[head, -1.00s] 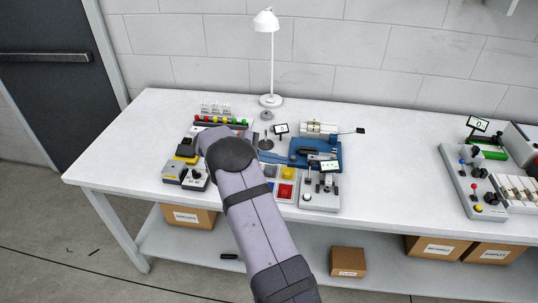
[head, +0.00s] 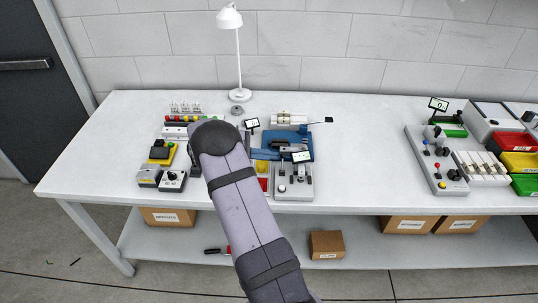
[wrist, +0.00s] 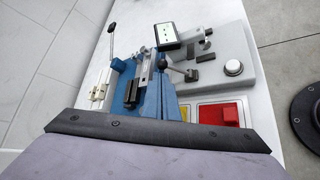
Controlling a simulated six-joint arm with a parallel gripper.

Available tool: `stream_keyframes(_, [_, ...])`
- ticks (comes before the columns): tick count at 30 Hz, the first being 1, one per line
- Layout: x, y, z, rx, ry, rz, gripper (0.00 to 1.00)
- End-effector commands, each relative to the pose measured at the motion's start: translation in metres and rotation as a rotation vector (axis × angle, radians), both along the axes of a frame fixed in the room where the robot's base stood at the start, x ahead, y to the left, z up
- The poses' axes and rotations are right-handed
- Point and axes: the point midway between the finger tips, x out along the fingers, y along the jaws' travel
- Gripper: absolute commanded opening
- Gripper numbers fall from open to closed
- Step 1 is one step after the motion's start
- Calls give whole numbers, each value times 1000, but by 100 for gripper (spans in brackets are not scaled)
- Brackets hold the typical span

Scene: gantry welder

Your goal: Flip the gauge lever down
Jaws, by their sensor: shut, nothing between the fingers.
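A grey control panel (head: 293,188) with a small display (head: 302,157) stands near the front edge of the table, right of my arm. In the wrist view the display (wrist: 167,35) is lit. Beside it are a lever with a dark ball tip (wrist: 191,75), some black fittings (wrist: 205,54) and a white round button (wrist: 233,68). I cannot tell which part is the gauge lever or read its position. My gripper is hidden behind my arm in the head view, and no fingers show in the wrist view.
A blue fixture (head: 294,139) stands just behind the panel. Red (wrist: 219,115) and yellow trays are close by. Black and yellow boxes (head: 161,152) lie left of my arm. A white lamp (head: 239,95) stands at the back. The table is clear between the blue fixture and the right-hand panel (head: 437,162).

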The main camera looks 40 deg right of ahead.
Motion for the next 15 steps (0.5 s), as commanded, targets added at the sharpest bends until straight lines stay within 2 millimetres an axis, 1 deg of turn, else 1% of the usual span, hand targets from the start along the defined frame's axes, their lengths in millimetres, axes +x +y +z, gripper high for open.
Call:
stream_keyframes(10, [-1, 2, -2, -23, -21, 2, 0])
stream_keyframes(15, [-2, 3, 0, -39, -38, 0, 0])
